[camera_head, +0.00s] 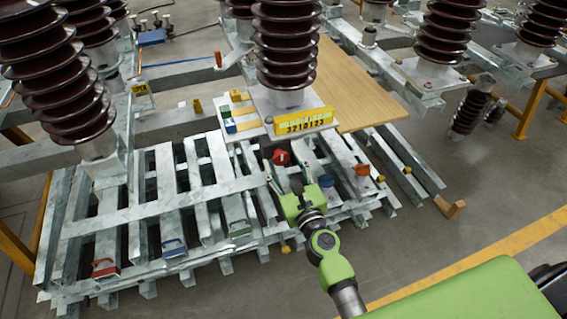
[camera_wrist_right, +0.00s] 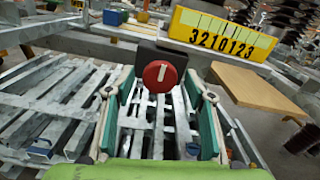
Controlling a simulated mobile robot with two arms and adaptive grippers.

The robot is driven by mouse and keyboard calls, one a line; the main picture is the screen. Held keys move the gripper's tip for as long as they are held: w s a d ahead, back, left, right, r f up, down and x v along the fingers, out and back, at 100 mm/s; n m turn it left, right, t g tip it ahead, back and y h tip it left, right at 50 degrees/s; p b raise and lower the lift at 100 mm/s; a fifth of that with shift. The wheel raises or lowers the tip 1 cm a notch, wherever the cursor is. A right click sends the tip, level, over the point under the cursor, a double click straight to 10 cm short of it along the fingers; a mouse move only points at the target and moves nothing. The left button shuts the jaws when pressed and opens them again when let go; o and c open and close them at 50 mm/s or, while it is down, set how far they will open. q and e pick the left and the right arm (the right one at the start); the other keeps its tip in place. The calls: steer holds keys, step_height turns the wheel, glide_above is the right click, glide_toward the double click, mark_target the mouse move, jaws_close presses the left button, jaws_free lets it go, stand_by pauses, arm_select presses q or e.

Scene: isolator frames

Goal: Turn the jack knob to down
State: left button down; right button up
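The jack knob (camera_head: 281,157) is a red round knob on a dark mount, below the yellow number plate (camera_head: 304,121). In the right wrist view the knob (camera_wrist_right: 160,76) faces me, with a white pointer mark that stands nearly upright. My right gripper (camera_head: 282,177) reaches up to it from below. In the right wrist view its two fingers (camera_wrist_right: 160,95) are spread apart on the left and right of the knob, with gaps between, and nothing is held. Whether the fingertips reach level with the knob is hard to tell. My left gripper is in neither view.
Galvanised steel frames (camera_head: 150,215) lie around and below the knob. Dark ribbed insulators (camera_head: 285,45) stand above and beside it. A wooden board (camera_head: 355,85) lies behind on the right. Red, blue and green clamps (camera_head: 174,247) sit on the front beams. Open floor is at right.

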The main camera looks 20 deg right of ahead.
steer(key=s, duration=1.2)
steer(key=shift+d, duration=0.2)
steer(key=s+f+n+g+y, duration=0.1)
steer(key=s+f+n+g, duration=0.3)
steer(key=f+n, duration=0.85)
steer(key=s+f+n+g+y, duration=0.1)
steer(key=s+f+n+g, duration=0.45)
steer(key=f, duration=1.25)
steer(key=s+d+f+n+g+h, duration=0.1)
steer(key=s+d+f+n+g, duration=0.2)
steer(key=s+f+n, duration=0.6)
steer(key=s+d+f+n+g+h+p, duration=0.1)
steer(key=s+d+f+n+g, duration=0.2)
steer(key=s+f+n, duration=0.6)
steer(key=s+f+g, duration=0.1)
steer(key=s+f, duration=0.1)
steer(key=s, duration=0.8)
steer(key=shift+f+h, duration=0.3)
steer(key=shift+f, duration=0.1)
steer(key=shift+s+g, duration=0.1)
steer(key=shift+g, duration=0.15)
